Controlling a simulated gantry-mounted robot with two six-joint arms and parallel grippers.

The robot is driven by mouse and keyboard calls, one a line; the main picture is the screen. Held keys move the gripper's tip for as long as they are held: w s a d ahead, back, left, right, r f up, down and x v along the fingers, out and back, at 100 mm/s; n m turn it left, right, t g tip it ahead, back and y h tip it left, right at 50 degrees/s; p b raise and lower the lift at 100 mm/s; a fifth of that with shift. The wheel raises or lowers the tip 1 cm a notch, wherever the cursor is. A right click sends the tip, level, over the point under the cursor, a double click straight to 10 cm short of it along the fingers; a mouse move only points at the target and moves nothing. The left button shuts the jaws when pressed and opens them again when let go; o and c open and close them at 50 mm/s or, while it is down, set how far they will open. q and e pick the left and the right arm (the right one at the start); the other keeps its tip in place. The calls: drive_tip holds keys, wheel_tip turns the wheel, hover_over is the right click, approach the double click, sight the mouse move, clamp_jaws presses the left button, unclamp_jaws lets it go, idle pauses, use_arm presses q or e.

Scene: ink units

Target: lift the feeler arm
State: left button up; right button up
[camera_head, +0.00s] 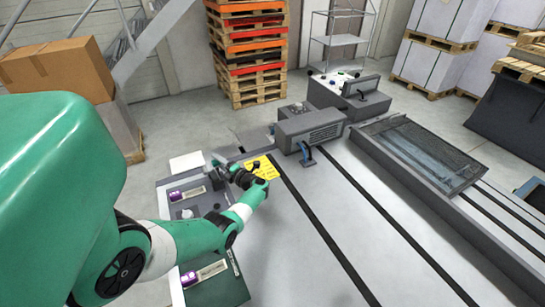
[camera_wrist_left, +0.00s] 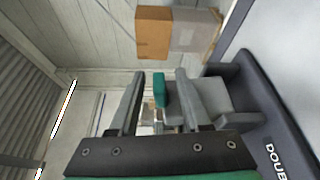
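My left gripper (camera_head: 217,161) is at the end of the green and white arm, above the left edge of the grey machine bed. In the left wrist view its two fingers (camera_wrist_left: 158,102) stand apart, so it is open. A small green block (camera_wrist_left: 159,90) shows between the fingers, beside a grey housing (camera_wrist_left: 208,98). It may be part of the feeler arm; I cannot tell for certain, nor whether a finger touches it. In the head view my gripper and wrist partly cover this spot. My right gripper is not in view.
A grey box unit (camera_head: 310,130) with a blue lever stands on the bed. Panels with purple parts (camera_head: 188,193) lie along the left edge. A dark panel with lettering (camera_wrist_left: 280,155) is close at right in the wrist view. Pallets (camera_head: 250,50) and a carton (camera_head: 60,68) stand behind.

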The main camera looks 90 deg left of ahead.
use_arm(q)
drive_tip(key=p+v, duration=0.1)
drive_tip(key=v, duration=1)
drive_tip(key=shift+w+d, duration=0.15)
drive_tip(key=shift+d, duration=0.1)
